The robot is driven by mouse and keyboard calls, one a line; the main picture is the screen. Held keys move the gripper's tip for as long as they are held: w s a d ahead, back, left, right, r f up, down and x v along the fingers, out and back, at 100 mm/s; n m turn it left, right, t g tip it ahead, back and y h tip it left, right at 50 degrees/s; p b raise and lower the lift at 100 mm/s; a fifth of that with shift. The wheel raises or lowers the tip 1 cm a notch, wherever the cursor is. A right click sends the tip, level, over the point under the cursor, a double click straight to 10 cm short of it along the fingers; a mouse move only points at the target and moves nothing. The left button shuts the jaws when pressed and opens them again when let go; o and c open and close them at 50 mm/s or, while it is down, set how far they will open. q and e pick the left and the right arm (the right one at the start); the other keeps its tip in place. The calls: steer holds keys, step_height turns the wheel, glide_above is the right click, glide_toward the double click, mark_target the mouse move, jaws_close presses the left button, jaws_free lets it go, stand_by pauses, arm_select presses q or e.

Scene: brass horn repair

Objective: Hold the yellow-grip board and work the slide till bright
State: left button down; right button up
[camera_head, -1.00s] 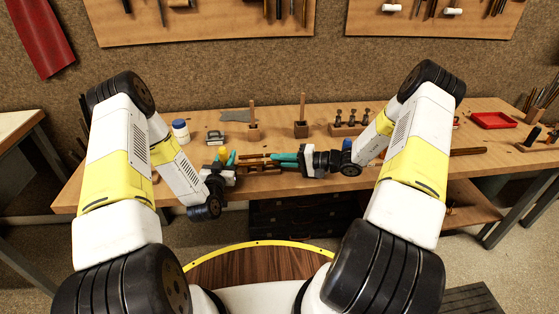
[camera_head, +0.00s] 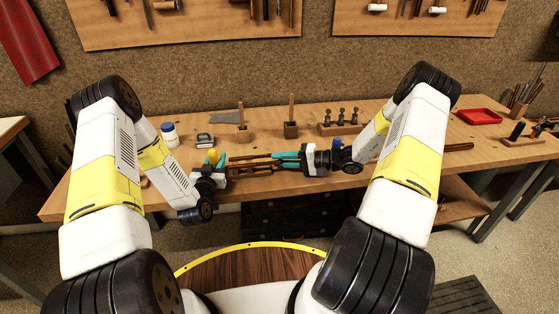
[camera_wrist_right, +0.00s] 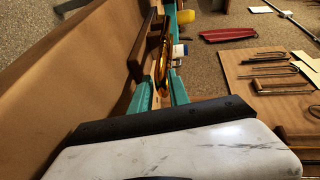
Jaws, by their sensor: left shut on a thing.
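My left gripper (camera_head: 217,160), with teal fingers, is at the left front of the workbench. It is shut on the board's yellow grip (camera_head: 211,156); the fingers partly hide it, and the yellow piece also shows in the right wrist view (camera_wrist_right: 185,17). My right gripper (camera_head: 287,159) faces it from the right, low over the bench's front part. In the right wrist view its teal fingers (camera_wrist_right: 145,90) stand apart. A curved brass slide (camera_wrist_right: 163,55) lies just ahead of and between them, beside a dark brown piece. Brown and brass lengths (camera_head: 250,166) span the space between both grippers. Contact there is unclear.
The workbench (camera_head: 350,185) holds two wooden blocks with upright posts (camera_head: 242,130), a rack of dark tools (camera_head: 340,127), a white and blue jar (camera_head: 169,134) and a red tray (camera_head: 479,116). Tool boards hang behind. The bench's right-centre has free room.

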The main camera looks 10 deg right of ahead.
steer(key=v, duration=1.2)
stand_by(0.3)
steer(key=shift+o, duration=1.3)
steer(key=shift+w+a, duration=0.1)
steer(key=shift+w, duration=0.35)
steer(key=x, duration=1.1)
steer(key=shift+w+a, duration=0.15)
steer(key=shift+a, duration=0.2)
steer(key=shift+f, duration=0.1)
jaws_close()
